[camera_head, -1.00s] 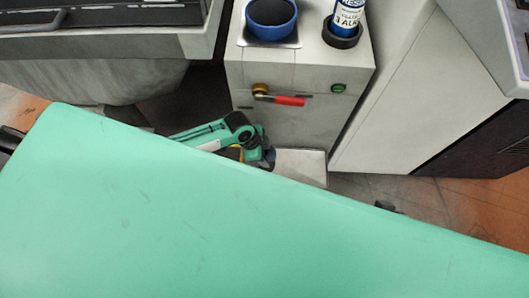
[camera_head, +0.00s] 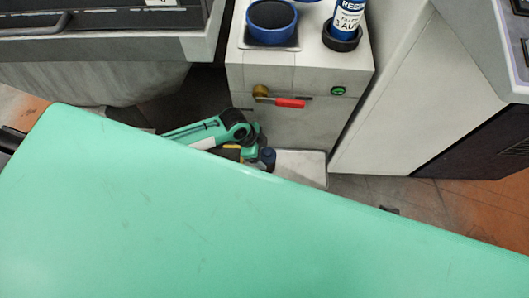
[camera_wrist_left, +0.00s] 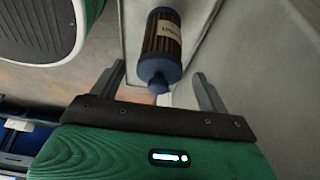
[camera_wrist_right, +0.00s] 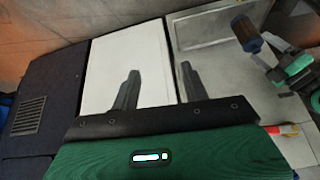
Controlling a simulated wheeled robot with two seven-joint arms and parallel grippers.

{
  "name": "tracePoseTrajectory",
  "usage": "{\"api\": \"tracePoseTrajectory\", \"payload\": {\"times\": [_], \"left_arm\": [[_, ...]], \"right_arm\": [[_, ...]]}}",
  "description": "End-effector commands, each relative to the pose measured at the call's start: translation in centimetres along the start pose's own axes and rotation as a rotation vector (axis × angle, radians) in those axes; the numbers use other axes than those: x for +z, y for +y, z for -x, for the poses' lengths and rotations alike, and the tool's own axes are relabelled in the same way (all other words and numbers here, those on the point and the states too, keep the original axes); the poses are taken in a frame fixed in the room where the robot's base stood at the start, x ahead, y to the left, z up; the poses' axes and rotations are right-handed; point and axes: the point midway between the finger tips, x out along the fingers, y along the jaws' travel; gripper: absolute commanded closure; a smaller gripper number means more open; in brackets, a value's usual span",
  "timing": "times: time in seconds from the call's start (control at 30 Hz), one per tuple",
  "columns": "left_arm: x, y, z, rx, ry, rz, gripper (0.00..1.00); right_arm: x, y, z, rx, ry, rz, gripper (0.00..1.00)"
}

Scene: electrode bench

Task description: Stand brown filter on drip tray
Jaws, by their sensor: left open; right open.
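The brown filter, with dark blue end caps and a white label, stands upright on the metal drip tray (camera_head: 308,166); its blue top (camera_head: 268,158) shows in the head view. The filter (camera_wrist_left: 162,38) and tray (camera_wrist_left: 197,18) also show in the left wrist view. My left gripper (camera_head: 256,150) is open and empty, with the filter just beyond and between its fingertips, apparently clear of them. The right wrist view shows the filter (camera_wrist_right: 245,32) on the tray (camera_wrist_right: 208,28). My right gripper (camera_wrist_right: 159,70) is open and empty, away from the filter and outside the head view.
A grey cabinet (camera_head: 290,130) rises behind the tray, with a red-handled valve (camera_head: 290,103) and a green button (camera_head: 338,90). A blue cup (camera_head: 271,22) and a labelled blue-and-white canister (camera_head: 347,18) are on top. A large green surface (camera_head: 200,220) hides much of the foreground.

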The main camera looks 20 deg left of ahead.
Motion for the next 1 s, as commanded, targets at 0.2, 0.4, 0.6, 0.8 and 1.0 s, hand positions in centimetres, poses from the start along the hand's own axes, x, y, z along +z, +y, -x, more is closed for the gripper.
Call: {"api": "tracePoseTrajectory", "payload": {"times": [0.2,0.4,0.6,0.8,1.0], "left_arm": [[0.0,-0.1,5.1,-0.002,-0.001,-0.001,0.23],[0.0,0.0,8.2,0.0,-0.001,-0.001,0.23],[0.0,0.0,9.2,0.0,-0.001,0.0,0.23],[-1.1,1.2,9.0,-0.005,0.018,0.023,0.23],[-4.4,5.2,9.6,-0.062,0.078,0.184,0.23]], "right_arm": [[1.1,1.2,1.1,0.03,-0.108,-0.018,0.55],[1.5,1.3,-0.2,0.031,-0.13,-0.019,0.55],[1.6,1.3,-0.9,0.031,-0.133,-0.019,0.55],[1.6,1.3,-1.0,0.03,-0.133,-0.019,0.55],[1.6,1.2,-1.0,0.03,-0.133,-0.018,0.55]]}}
